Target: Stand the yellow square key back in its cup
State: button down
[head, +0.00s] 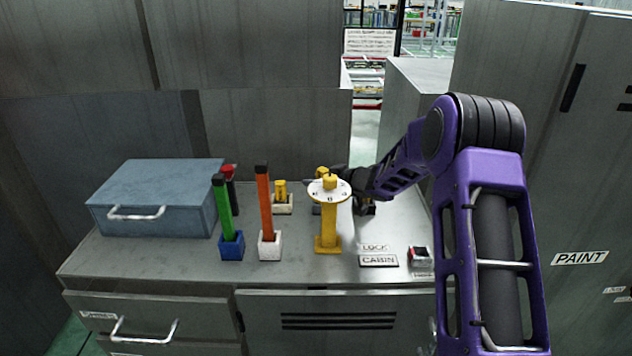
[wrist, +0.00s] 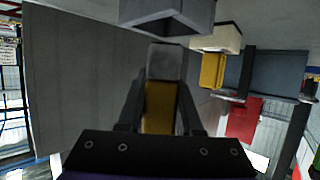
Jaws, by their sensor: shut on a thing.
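My gripper (wrist: 160,98) is shut on a yellow key (wrist: 160,108), which has a grey end block (wrist: 165,62) pointing towards a grey cup (wrist: 168,12). In the head view the held key's yellow top (head: 321,171) shows behind a white disc on a yellow stand. The grey cup (head: 317,209) is partly hidden there by that stand. The key is over or at the cup; I cannot tell whether its end touches or enters it. Another yellow key (head: 280,188) stands in a white cup (head: 283,208), left of the grey cup.
The yellow stand (head: 328,230) with its white disc (head: 330,191) is in front of my gripper. A green bar (head: 222,205) in a blue cup, an orange bar (head: 264,200) in a white cup and a blue-grey box (head: 150,190) are to the left. Labels lie at front right.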

jog(key=shift+f, duration=0.6)
jog(key=c, duration=0.6)
grip_release()
jog(key=shift+r, duration=0.2)
jog(key=v, duration=0.8)
jog(key=p+v, duration=0.1)
jog(key=v, duration=0.3)
jog(key=shift+r, duration=0.45)
jog(key=shift+w+r, duration=0.1)
